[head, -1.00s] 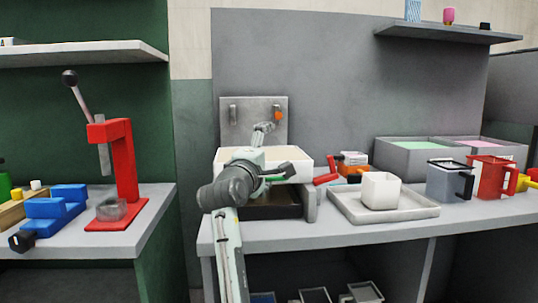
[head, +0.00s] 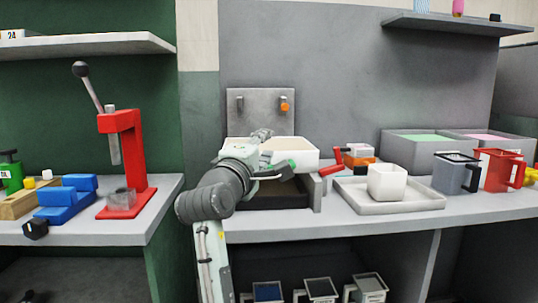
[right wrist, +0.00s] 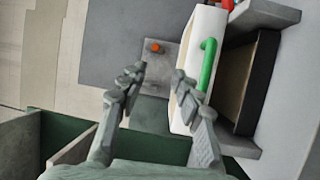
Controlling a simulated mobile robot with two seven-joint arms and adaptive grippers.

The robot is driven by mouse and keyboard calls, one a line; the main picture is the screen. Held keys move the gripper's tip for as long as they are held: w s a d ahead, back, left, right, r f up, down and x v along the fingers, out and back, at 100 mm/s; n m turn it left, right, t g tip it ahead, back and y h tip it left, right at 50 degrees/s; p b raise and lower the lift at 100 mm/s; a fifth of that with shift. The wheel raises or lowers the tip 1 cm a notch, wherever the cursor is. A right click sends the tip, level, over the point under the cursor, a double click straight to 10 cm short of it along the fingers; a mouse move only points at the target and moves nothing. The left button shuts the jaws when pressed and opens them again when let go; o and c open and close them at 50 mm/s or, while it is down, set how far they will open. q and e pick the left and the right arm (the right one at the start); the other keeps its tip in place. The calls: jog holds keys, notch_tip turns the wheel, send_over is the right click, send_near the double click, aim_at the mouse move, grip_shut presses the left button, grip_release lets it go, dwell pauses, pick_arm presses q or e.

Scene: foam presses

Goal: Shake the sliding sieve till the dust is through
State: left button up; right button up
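The sliding sieve (head: 300,152) is a white open box with a green handle, seated over a dark tray bay (head: 275,196) on the right bench. It also shows in the right wrist view (right wrist: 204,32), with its green handle (right wrist: 208,62) standing off its side. My right gripper (head: 277,152) is in front of the sieve and hides part of it. In the right wrist view my right gripper (right wrist: 159,80) has its fingers apart with nothing between them. The handle lies right of the right finger, outside the gap. The sieve's contents are hidden. My left gripper is out of view.
A grey back plate (head: 262,125) with an orange knob (head: 284,106) stands behind the sieve. To the right are a red-handled tool (head: 334,163), a pale tray (head: 420,196) with a white cup (head: 387,181), and jugs (head: 452,174). A red press (head: 133,160) stands left, across a gap.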

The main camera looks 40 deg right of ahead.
jog(key=shift+s+a+f, duration=0.25)
jog(key=shift+a+f, duration=0.2)
jog(key=shift+f, duration=0.2)
